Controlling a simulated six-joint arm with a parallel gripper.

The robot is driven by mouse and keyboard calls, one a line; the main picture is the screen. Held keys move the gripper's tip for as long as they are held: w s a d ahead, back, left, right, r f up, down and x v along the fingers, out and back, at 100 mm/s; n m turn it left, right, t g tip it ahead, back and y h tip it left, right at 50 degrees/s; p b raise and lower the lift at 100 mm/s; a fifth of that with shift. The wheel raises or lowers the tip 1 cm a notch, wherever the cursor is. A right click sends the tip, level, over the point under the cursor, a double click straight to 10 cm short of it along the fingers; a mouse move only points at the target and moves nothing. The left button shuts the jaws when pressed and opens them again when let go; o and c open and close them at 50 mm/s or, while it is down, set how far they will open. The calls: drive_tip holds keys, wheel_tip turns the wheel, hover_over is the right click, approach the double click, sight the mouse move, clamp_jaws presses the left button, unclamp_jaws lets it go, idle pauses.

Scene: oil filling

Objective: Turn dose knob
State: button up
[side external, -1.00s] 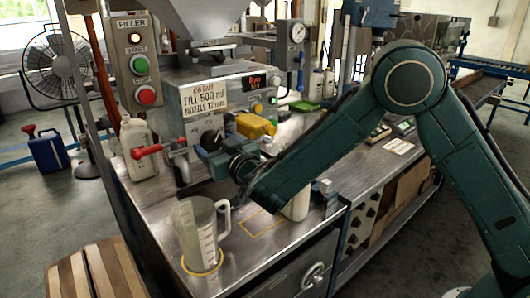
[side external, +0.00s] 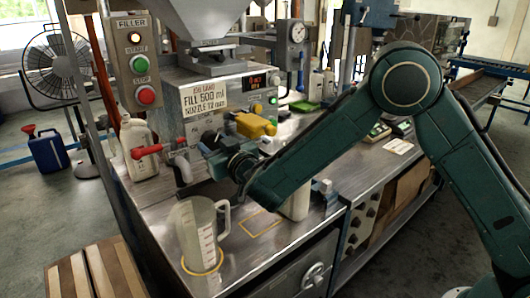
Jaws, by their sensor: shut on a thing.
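The filler machine (side external: 172,95) stands on the steel bench with a job card (side external: 206,97) reading "FILL 500 ml" and a small red-digit display (side external: 258,82). My gripper (side external: 212,142) is at the machine's front, below the card, shut on the dose knob (side external: 211,136). The knob is mostly hidden by the gripper and its setting cannot be read.
A white jug-shaped bottle (side external: 139,148) stands left of the nozzle. A white container (side external: 296,203) stands close behind my forearm. A yellow-outlined bench area (side external: 262,222) is clear.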

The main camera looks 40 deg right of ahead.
drive_tip(key=shift+n, duration=0.4)
drive_tip(key=n, duration=0.3)
drive_tip(key=shift+n, duration=0.3)
drive_tip(key=n, duration=0.4)
drive_tip(key=shift+n+t, duration=0.3)
drive_tip(key=shift+n, duration=0.1)
drive_tip(key=o, duration=1)
drive_tip(key=shift+s+f, duration=0.1)
drive_tip(key=s, duration=1.1)
drive_tip(key=shift+s+a+f, duration=0.25)
drive_tip(key=shift+s, duration=0.15)
